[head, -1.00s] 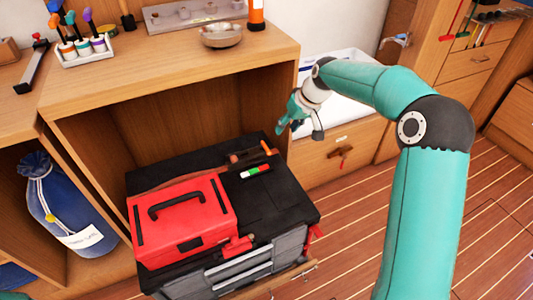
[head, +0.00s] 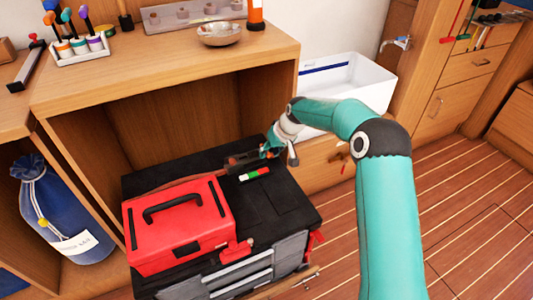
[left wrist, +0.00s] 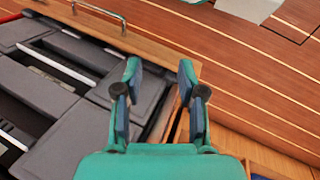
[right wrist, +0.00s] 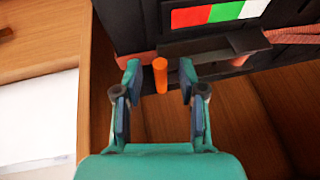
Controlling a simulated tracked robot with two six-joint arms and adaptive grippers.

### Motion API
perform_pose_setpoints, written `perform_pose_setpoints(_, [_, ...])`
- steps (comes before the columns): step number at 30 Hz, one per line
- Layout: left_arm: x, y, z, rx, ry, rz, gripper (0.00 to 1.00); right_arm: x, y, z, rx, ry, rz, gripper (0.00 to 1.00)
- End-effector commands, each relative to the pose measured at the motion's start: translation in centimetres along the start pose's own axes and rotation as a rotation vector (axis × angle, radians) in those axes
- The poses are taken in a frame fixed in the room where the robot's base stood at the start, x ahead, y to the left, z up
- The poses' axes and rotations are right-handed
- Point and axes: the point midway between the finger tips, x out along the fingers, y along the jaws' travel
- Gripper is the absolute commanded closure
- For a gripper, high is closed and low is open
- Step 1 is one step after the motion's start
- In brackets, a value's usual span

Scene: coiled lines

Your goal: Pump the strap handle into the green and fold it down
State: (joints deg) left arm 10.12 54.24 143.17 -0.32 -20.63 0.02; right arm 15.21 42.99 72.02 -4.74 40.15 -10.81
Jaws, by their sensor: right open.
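The strap handle's orange grip (right wrist: 160,76) shows in the right wrist view, between the fingers of my open right gripper (right wrist: 158,78); I cannot tell whether they touch it. A dark ratchet body (right wrist: 215,47) sits beside it on a reddish strap (right wrist: 292,32). The red, green and white gauge strip (right wrist: 220,12) is just beyond; in the head view the gauge (head: 254,174) lies on the black chest top (head: 275,195). There my right gripper (head: 268,150) is at the chest's back right, hiding the orange grip. My left gripper (left wrist: 158,72) is open and empty in the left wrist view.
A red toolbox (head: 180,225) stands on the chest's left part. The wooden bench (head: 160,75) rises behind it. A white basin (head: 350,85) is behind my right arm. A blue bag (head: 62,210) sits in the left cubby. The floor at right is clear.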

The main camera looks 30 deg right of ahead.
Motion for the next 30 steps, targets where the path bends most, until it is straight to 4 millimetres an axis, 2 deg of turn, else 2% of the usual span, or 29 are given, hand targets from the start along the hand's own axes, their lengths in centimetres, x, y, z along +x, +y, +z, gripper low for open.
perform_pose_setpoints(4, [0.0, 0.0, 0.0, 0.000, 0.000, 0.000, 0.60, 0.0, 0.0, 0.0, 0.000, 0.000, 0.000, 0.61])
perform_pose_setpoints(11, [0.0, 0.0, 0.0, 0.000, 0.000, 0.000, 0.60, 0.0, -0.1, 0.0, -0.001, 0.000, 0.000, 1.00])
perform_pose_setpoints(19, [0.0, 0.0, 0.0, 0.000, 0.000, 0.000, 0.60, 0.0, 0.0, 0.0, -0.001, 0.000, 0.000, 1.00])
perform_pose_setpoints(20, [-0.1, -0.3, -0.2, -0.012, 0.006, -0.001, 0.60, 0.2, -2.5, 0.3, -0.011, -0.003, -0.004, 1.00])
perform_pose_setpoints(21, [0.0, 0.1, 0.0, 0.003, 0.000, 0.000, 0.60, 0.2, -1.4, 0.1, -0.004, -0.001, -0.002, 1.00])
perform_pose_setpoints(22, [0.0, 0.0, 0.0, 0.001, 0.000, 0.000, 0.60, 0.2, -1.2, 0.1, -0.004, -0.002, -0.002, 1.00])
perform_pose_setpoints(30, [-0.1, 0.0, 0.0, 0.000, 0.000, 0.000, 0.60, -0.6, 0.0, 0.1, -0.013, -0.002, 0.043, 1.00])
